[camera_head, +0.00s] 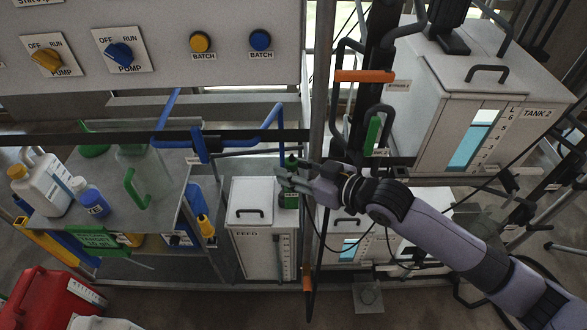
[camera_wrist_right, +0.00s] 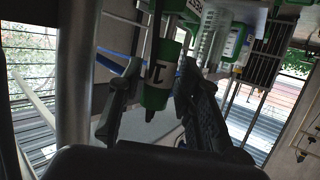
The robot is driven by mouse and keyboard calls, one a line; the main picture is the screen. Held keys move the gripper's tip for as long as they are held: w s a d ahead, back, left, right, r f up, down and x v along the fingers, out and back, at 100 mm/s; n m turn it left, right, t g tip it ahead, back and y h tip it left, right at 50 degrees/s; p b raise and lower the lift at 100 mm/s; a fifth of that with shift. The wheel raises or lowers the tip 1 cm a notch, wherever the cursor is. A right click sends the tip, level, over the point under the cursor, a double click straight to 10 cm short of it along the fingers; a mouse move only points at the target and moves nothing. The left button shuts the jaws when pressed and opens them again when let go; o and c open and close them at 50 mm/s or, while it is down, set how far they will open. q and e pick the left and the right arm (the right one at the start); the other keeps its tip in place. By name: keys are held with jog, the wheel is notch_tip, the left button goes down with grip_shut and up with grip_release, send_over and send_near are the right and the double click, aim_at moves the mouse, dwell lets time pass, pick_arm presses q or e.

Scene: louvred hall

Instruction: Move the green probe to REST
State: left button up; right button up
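The green probe (camera_wrist_right: 160,72) hangs tip down in the right wrist view, with a pale marked band and a dark tip. In the head view its green body (camera_head: 289,200) shows just below my right gripper (camera_head: 287,176). In the right wrist view the two dark fingers of my right gripper (camera_wrist_right: 160,90) stand apart, one on each side of the probe. Gaps seem to show between the fingers and the probe. I cannot make out a REST label. My left gripper is not in view.
A white FEED box (camera_head: 252,232) stands below and left of the right gripper. A grey post (camera_head: 318,120) is close by. A shelf at left holds bottles (camera_head: 42,185) and a green-handled jug (camera_head: 147,180). TANK 2 (camera_head: 475,110) is at upper right.

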jog(key=shift+o, duration=1)
jog(key=s+d+r+p, duration=0.2)
jog(key=d+r+p, duration=0.1)
jog(key=r+p, duration=0.2)
jog(key=shift+s+d+r+p, duration=0.15)
jog(key=shift+s+r+p, duration=0.2)
jog(key=shift+p, duration=0.35)
jog(key=v, duration=1.2)
